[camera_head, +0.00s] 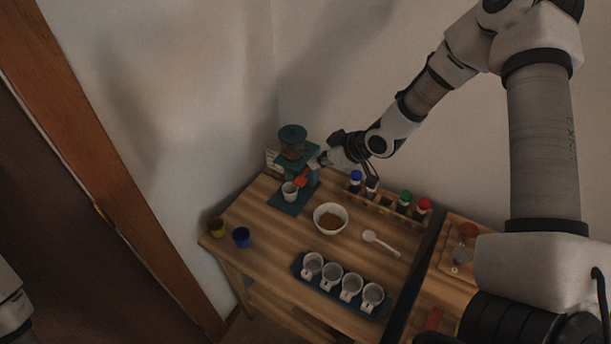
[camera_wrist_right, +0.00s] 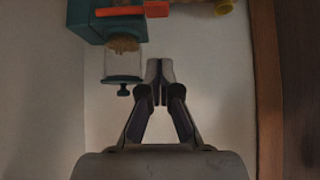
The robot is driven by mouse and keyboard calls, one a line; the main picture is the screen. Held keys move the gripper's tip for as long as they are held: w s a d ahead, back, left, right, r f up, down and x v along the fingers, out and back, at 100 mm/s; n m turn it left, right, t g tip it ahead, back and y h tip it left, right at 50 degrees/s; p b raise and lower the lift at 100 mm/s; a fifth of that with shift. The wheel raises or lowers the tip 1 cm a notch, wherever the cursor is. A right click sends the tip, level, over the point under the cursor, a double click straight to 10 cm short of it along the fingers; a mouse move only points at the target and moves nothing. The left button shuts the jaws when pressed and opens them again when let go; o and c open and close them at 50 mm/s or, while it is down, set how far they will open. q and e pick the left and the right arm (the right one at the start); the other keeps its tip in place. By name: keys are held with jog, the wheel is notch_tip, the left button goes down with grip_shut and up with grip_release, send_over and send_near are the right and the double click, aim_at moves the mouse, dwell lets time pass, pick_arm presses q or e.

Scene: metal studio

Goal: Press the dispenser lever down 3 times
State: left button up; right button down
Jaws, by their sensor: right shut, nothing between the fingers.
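The dispenser (camera_head: 292,134) stands at the back left of the wooden table, with a teal body and a clear hopper holding brown grains. Its red lever (camera_head: 302,179) sticks out at the front, above a white cup (camera_head: 289,191) on the base. In the right wrist view the dispenser (camera_wrist_right: 97,25) is at the upper left and the red-orange lever (camera_wrist_right: 156,9) is at the top edge. My right gripper (camera_head: 316,163) is shut and empty beside the dispenser; in the wrist view its fingertips (camera_wrist_right: 160,70) are apart from the lever. My left gripper is out of view.
A white bowl (camera_head: 330,218) of brown contents and a white spoon (camera_head: 381,243) lie right of the dispenser. A blue tray (camera_head: 338,293) holds several white cups in front. Colour-capped bottles stand in a rack (camera_head: 386,202).

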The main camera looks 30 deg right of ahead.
jog(key=p, duration=0.2)
send_over(296, 179)
jog(key=s+d, duration=0.1)
jog(key=s, duration=0.1)
notch_tip(296, 179, down, 4)
jog(key=shift+s+d+f, duration=0.1)
jog(key=shift+f, duration=0.05)
notch_tip(296, 179, down, 2)
jog(key=shift+d+f, duration=0.1)
jog(key=shift+f, duration=0.15)
jog(key=shift+s+f, duration=0.2)
jog(key=shift+f, duration=0.2)
jog(key=shift+w, duration=0.1)
